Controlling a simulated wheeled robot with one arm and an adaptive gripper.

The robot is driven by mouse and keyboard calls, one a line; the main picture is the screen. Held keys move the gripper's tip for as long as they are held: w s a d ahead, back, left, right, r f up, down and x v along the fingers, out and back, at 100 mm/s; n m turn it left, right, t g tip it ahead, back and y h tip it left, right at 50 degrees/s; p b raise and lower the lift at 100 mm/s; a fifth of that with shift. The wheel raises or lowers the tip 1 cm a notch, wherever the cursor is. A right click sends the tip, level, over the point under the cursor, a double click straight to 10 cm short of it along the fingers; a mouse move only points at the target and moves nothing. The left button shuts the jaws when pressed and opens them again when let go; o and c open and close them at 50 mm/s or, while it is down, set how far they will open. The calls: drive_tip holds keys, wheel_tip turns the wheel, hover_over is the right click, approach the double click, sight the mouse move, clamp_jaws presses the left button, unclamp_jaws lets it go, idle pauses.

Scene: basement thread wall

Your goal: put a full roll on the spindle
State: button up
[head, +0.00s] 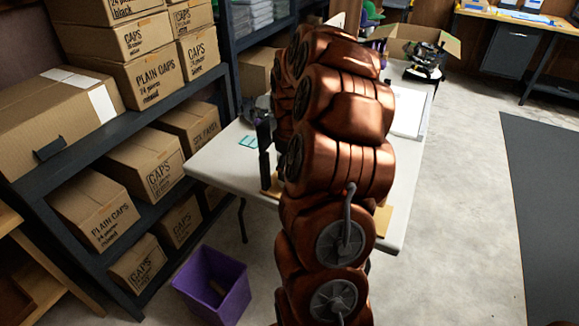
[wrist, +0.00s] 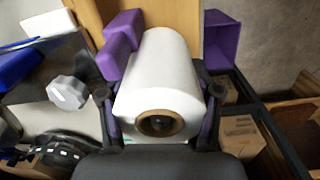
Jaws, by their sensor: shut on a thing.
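In the wrist view a white roll (wrist: 165,70) with a brown cardboard core lies between the two fingers of my gripper (wrist: 158,100). The gripper is shut on the roll's sides. The core's open end faces the camera. The roll's far end lies over a light wooden surface. Purple blocky parts (wrist: 122,35) stand close beside the roll's left side; I cannot tell whether they touch it. I cannot make out the spindle for certain in either view. In the head view my arm hides the roll and most of the gripper.
A white table (head: 222,165) stands behind my arm, with a white sheet (head: 407,112) on it. A purple bin (head: 213,285) is on the floor, also visible in the wrist view (wrist: 222,45). Shelves with cap boxes (head: 148,80) line the left. Floor at the right is clear.

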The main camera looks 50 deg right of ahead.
drive_tip(key=shift+f+b, duration=0.3)
drive_tip(key=shift+f, duration=0.55)
drive_tip(key=o, duration=1.3)
wheel_tip(320, 180, up, 12)
drive_tip(key=shift+a, duration=0.1)
